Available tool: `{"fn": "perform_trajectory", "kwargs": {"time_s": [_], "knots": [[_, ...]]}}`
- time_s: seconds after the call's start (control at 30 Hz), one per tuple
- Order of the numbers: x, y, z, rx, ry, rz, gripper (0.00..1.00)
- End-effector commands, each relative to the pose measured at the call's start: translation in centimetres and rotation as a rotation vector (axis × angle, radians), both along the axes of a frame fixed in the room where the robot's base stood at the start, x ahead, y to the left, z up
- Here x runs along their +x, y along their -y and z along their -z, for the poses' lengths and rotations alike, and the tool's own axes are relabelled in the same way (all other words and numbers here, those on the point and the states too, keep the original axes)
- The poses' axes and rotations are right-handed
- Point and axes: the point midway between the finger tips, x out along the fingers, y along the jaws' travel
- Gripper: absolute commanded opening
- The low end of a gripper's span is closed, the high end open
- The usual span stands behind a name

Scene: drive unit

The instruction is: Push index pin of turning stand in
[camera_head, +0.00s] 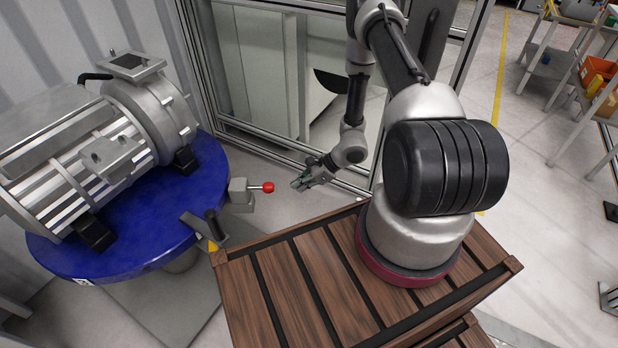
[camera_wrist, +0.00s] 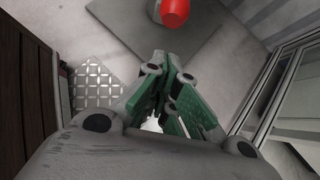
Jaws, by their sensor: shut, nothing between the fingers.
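The index pin has a red ball knob (camera_head: 268,187) on a short rod. The rod sticks out to the right from a grey block (camera_head: 241,194) at the edge of the blue round turning stand (camera_head: 150,246). My gripper (camera_head: 296,184) is to the right of the red knob with a small gap between them; its fingers point toward the knob. The gripper looks shut and empty. In the wrist view the red knob (camera_wrist: 174,12) is at the top edge, beyond the green-padded fingertips (camera_wrist: 165,62), and is partly cut off by the frame.
A grey motor (camera_head: 90,150) lies on the turning stand. A dark handle (camera_head: 212,224) stands at the stand's front right edge. A framed glass enclosure (camera_head: 290,70) is behind my gripper. My wooden-topped base (camera_head: 300,285) is in front. Clear floor lies between knob and enclosure.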

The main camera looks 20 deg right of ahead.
Motion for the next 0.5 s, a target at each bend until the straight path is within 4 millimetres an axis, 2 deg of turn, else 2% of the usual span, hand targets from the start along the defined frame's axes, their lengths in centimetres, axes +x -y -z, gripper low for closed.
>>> {"fn": "perform_trajectory", "kwargs": {"time_s": [0.1,0.3,0.5], "knots": [[0.6,-1.7,1.5,0.0,0.0,-0.004,0.0],[1.8,-4.1,1.3,0.001,0.001,-0.002,0.0],[2.1,-4.9,1.3,0.001,0.0,-0.001,0.0]]}}
